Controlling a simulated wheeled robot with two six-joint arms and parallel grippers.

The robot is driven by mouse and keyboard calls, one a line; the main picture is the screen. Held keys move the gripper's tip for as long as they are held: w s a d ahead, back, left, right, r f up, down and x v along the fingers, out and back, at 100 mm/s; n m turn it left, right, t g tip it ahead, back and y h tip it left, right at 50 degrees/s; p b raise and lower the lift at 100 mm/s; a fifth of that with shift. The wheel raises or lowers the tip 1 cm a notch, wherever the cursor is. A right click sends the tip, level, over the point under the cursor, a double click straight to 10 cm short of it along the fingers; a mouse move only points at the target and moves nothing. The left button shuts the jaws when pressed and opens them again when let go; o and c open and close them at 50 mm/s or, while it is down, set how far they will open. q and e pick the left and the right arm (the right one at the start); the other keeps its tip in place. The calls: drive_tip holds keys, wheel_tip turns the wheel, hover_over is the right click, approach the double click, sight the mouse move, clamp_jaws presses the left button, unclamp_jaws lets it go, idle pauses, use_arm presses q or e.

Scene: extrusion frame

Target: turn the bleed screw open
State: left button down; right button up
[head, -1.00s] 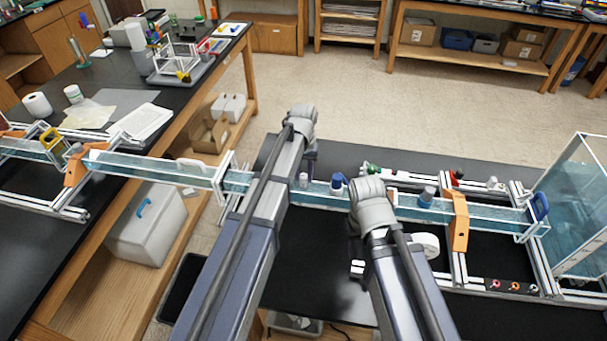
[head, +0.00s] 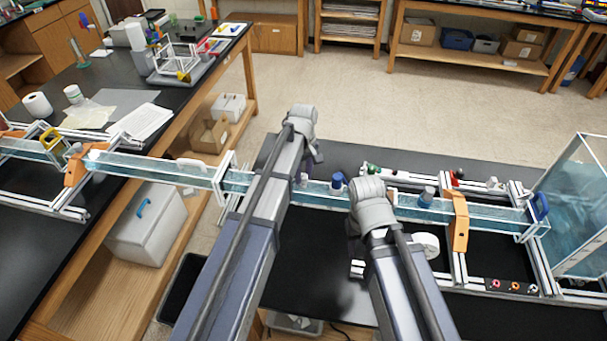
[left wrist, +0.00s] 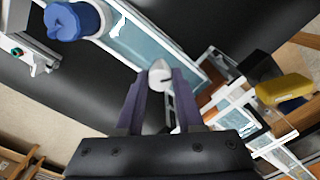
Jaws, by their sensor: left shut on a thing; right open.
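The bleed screw (left wrist: 160,76) shows in the left wrist view as a small white round head with a dark mark, on the clear blue-tinted channel (left wrist: 188,72). My left gripper (left wrist: 159,88) is shut on it, one purple-grey finger on each side. My right arm reaches over the channel further right. Its gripper is hidden behind its own links.
A blue cap (head: 338,182) stands on the channel between my arms; it also shows in the left wrist view (left wrist: 72,20). An orange clamp (head: 459,220) and a clear tank (head: 575,205) are at the right. A gap separates the two benches.

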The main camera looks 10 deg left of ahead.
sight(303, 176)
use_arm(q)
drive_tip(key=shift+n, duration=0.3)
drive_tip(key=c, duration=0.5)
unclamp_jaws()
drive_tip(key=shift+c, duration=0.2)
drive_tip(key=shift+r, duration=0.15)
wheel_tip(303, 176, up, 8)
drive_tip(key=p, duration=0.8)
drive_tip(key=shift+f, duration=0.2)
drive_tip(key=shift+s+f, duration=0.1)
